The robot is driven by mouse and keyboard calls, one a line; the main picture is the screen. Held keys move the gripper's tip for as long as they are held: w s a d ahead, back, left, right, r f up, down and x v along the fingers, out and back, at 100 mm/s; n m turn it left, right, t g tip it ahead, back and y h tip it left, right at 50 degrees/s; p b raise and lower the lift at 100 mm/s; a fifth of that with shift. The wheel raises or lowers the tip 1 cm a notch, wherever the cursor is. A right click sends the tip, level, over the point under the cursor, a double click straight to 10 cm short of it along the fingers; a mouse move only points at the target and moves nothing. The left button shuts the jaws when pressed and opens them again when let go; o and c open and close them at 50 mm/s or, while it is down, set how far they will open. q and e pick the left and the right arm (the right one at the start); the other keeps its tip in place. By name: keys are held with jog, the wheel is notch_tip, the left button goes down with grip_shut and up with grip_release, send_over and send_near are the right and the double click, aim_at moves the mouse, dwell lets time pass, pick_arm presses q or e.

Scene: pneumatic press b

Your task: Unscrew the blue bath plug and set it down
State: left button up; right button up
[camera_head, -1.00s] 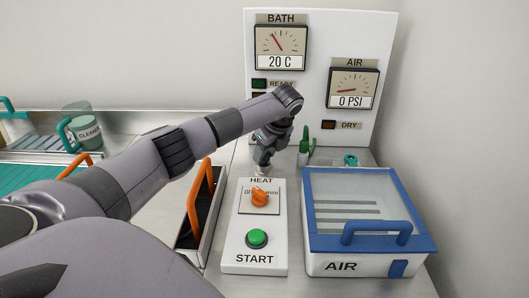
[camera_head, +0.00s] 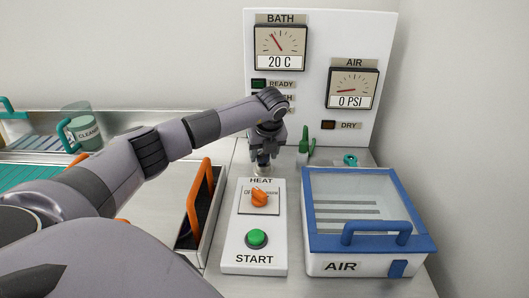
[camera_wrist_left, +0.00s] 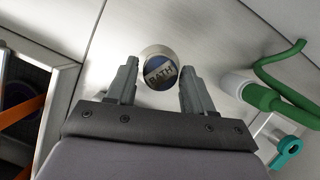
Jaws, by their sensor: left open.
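In the head view my left gripper (camera_head: 263,162) points down just behind the HEAT box, over a small silver fitting (camera_head: 262,171) that is mostly hidden. My left gripper is open and empty. I cannot tell how far the tips are above the plug. My right gripper is out of view.
The white HEAT and START box (camera_head: 255,225) stands in front of the gripper. A blue-framed AIR box (camera_head: 370,225) is to its right. An orange handle (camera_head: 198,195) is to the left. A green hose fitting (camera_head: 305,147) and teal valve (camera_head: 350,159) stand close behind right.

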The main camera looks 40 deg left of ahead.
pick_arm(q)
jog(key=m+t+h, duration=0.1)
jog(key=m, duration=0.2)
jog(key=m+h, duration=0.1)
jog(key=m, duration=0.2)
jog(key=shift+s+a+t, duration=0.15)
jog(key=shift+t, duration=0.25)
jog(key=c, duration=0.6)
jog(key=n, duration=0.2)
jog(key=n+g+y, duration=0.1)
jog(key=n, duration=0.2)
jog(key=shift+w+d+n+g+y, duration=0.2)
jog(key=shift+n+g+y, duration=0.1)
jog(key=n+g, duration=0.1)
jog(key=n, duration=0.2)
jog(key=n+g+y, duration=0.1)
jog(key=n, duration=0.2)
jog(key=shift+w, duration=0.1)
jog(key=o, duration=0.6)
